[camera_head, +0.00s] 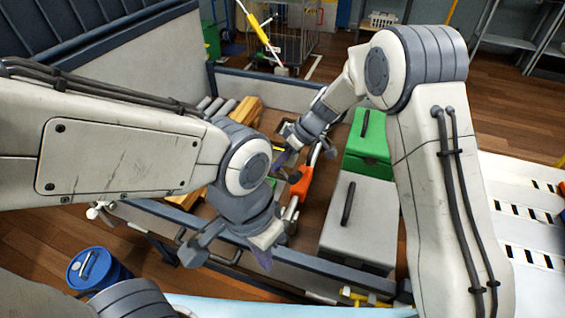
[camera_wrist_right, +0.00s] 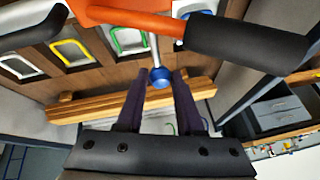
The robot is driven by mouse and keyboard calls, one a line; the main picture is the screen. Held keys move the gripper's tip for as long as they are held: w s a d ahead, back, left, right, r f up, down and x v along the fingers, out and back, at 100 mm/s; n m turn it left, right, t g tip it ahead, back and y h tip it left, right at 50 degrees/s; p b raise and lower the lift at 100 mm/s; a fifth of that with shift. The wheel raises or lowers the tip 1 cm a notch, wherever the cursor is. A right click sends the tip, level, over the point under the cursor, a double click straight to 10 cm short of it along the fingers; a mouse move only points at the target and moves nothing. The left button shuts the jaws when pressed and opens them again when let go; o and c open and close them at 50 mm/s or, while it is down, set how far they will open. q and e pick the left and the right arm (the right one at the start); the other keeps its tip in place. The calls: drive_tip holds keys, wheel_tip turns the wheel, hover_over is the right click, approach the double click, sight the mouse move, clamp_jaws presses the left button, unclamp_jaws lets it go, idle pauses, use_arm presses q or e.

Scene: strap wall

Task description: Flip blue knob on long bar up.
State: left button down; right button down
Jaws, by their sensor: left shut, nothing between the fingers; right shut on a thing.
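A blue knob (camera_wrist_right: 160,77) sits at the end of a thin light metal bar (camera_wrist_right: 153,45) in the right wrist view. My right gripper (camera_wrist_right: 161,80) has its two dark fingers on either side of the knob and is shut on it. In the head view my right gripper (camera_head: 283,160) reaches into the low-walled bay, and the knob cannot be made out there. My left gripper (camera_head: 263,258) is shut and empty over the near wall of the bay, apart from the knob.
An orange tool with a black grip (camera_wrist_right: 245,42) lies close to the right fingers, beside a second blue piece (camera_wrist_right: 198,14). Wooden beams (camera_wrist_right: 90,108) lie beyond. A green case (camera_head: 368,143) and a grey case (camera_head: 360,220) fill the bay's right side.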

drive_tip(key=c, duration=0.5)
unclamp_jaws()
drive_tip(key=shift+c, duration=0.2)
drive_tip(key=v, duration=1)
drive_tip(key=shift+r+p, duration=0.2)
drive_tip(key=shift+p, duration=0.2)
drive_tip(key=shift+d, duration=0.1)
